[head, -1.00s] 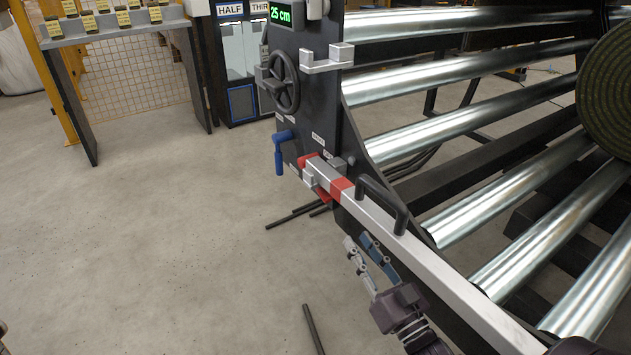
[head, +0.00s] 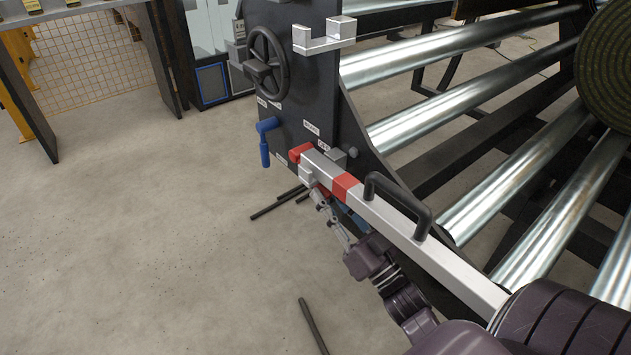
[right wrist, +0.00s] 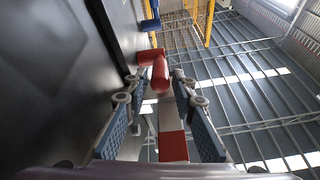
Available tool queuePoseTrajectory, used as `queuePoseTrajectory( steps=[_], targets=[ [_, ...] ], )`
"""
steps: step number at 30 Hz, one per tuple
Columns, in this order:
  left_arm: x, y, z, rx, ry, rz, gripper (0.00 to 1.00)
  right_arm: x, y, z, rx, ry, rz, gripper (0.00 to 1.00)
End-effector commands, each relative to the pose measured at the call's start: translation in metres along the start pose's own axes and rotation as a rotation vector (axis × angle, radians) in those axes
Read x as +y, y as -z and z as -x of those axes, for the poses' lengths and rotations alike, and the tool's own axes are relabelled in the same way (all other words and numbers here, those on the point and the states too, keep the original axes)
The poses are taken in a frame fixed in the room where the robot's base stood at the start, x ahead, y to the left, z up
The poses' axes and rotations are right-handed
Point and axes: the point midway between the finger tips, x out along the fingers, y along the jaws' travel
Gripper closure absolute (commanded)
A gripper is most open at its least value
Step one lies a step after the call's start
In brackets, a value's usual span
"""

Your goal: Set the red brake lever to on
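The red brake lever (head: 299,153) is on the dark end panel, at the far end of a silver bar, in the head view; part of it is hidden by the bar. In the right wrist view its red rounded handle (right wrist: 160,74) shows ahead, between the fingertips. My right gripper (head: 333,203) is beneath the bar, close to the lever, partly hidden. In the right wrist view its two blue-padded fingers (right wrist: 157,88) stand apart, with no clear grip on the handle. Contact cannot be told. My left gripper is not in view.
The silver bar (head: 410,240) with a red band (head: 345,185) and a black handle (head: 400,204) runs beside my right arm. A blue lever (head: 264,142) and a handwheel (head: 267,62) are on the panel. Steel rollers (head: 455,117) lie right. The floor at left is clear.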

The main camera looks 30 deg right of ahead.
Motion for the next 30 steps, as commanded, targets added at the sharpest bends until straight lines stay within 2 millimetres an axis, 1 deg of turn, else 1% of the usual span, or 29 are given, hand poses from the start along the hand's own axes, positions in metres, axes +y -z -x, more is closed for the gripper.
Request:
queuePoseTrajectory(
  steps=[1, 3, 6, 9, 12, 18, 19, 20, 25, 30],
  targets=[
    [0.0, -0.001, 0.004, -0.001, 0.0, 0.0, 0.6, 0.0, -0.001, -0.009, 0.004, 0.003, 0.001, 0.76],
    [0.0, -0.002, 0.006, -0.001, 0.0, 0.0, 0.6, -0.001, 0.0, -0.02, 0.004, 0.003, 0.002, 0.76],
    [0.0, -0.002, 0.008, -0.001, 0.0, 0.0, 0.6, 0.0, -0.001, -0.033, 0.002, 0.003, 0.001, 0.76],
    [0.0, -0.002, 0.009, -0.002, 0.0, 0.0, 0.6, 0.0, 0.0, -0.04, 0.001, 0.001, 0.002, 0.76],
    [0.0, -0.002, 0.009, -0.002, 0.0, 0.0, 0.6, 0.0, 0.0, -0.043, 0.0, 0.0, 0.001, 0.76],
    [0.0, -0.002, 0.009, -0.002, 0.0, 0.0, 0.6, 0.0, 0.0, -0.044, -0.001, 0.0, 0.0, 0.76],
    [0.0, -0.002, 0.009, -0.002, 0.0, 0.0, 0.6, 0.0, 0.0, -0.044, -0.001, 0.0, 0.0, 0.77],
    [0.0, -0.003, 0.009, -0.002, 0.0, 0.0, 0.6, 0.0, 0.0, -0.044, -0.001, 0.0, 0.0, 0.8],
    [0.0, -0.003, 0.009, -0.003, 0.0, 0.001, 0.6, 0.0, 0.0, -0.044, -0.001, 0.0, 0.0, 0.99],
    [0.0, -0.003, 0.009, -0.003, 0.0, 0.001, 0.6, 0.0, 0.0, -0.043, -0.001, 0.0, 0.0, 1.0]
  ],
)
